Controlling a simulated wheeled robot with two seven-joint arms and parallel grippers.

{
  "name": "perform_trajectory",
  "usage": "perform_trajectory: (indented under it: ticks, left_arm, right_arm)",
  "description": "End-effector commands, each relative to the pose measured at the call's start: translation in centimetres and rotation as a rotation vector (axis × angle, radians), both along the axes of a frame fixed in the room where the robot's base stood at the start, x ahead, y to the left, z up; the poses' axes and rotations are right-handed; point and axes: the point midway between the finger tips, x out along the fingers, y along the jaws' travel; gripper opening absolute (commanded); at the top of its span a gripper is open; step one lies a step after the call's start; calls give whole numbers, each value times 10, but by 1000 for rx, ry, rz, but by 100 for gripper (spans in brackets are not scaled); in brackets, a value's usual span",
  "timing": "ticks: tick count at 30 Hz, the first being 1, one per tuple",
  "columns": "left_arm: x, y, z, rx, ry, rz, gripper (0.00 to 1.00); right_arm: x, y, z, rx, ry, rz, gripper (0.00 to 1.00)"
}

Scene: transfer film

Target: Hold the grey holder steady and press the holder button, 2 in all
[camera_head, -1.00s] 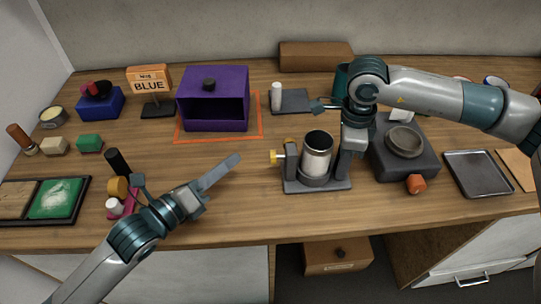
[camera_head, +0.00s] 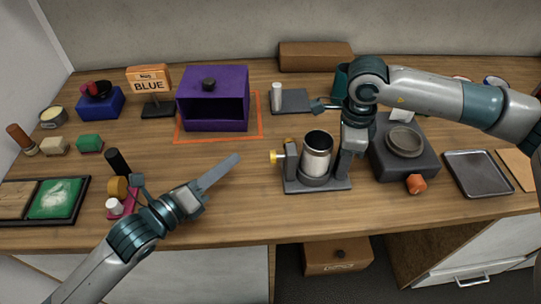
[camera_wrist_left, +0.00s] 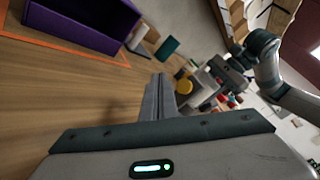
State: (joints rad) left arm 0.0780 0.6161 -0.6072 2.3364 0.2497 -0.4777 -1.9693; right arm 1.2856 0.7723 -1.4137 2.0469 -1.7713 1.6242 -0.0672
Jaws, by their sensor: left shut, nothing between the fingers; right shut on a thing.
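The grey holder (camera_head: 318,186) stands on the table in the middle of the head view. A metal cup with a dark inside (camera_head: 317,155) sits upright between its posts. A yellow button (camera_head: 276,157) sticks out of the holder's left side; it also shows in the left wrist view (camera_wrist_left: 184,87). My left gripper (camera_head: 236,158) is shut and empty, its tips pointing toward the button with a gap between; its shut fingers show in the left wrist view (camera_wrist_left: 158,88). My right gripper (camera_head: 347,158) is shut on the holder's right post, and its fingertips are partly hidden.
A purple box (camera_head: 214,118) stands in an orange outline behind my left gripper. A dark block with a round dish (camera_head: 404,166) is right of the holder, with a small orange piece (camera_head: 416,184) in front. Table between left gripper and holder is clear.

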Motion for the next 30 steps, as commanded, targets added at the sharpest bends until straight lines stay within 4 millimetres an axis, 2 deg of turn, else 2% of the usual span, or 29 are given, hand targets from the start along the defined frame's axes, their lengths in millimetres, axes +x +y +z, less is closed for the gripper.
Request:
perform_trajectory:
  ticks: [9,12,23,30]
  left_arm:
    - [0,32,-2,4,1,2,0]
    - [0,37,-1,1,1,1,0]
    - [0,36,-1,-1,0,-1,0]
    - [1,27,-1,-3,1,0,0]
  right_arm:
    - [0,0,0,0,0,0,0]
    - [0,0,0,0,0,0,0]
    - [0,0,0,0,0,0,0]
    - [0,0,0,0,0,0,0]
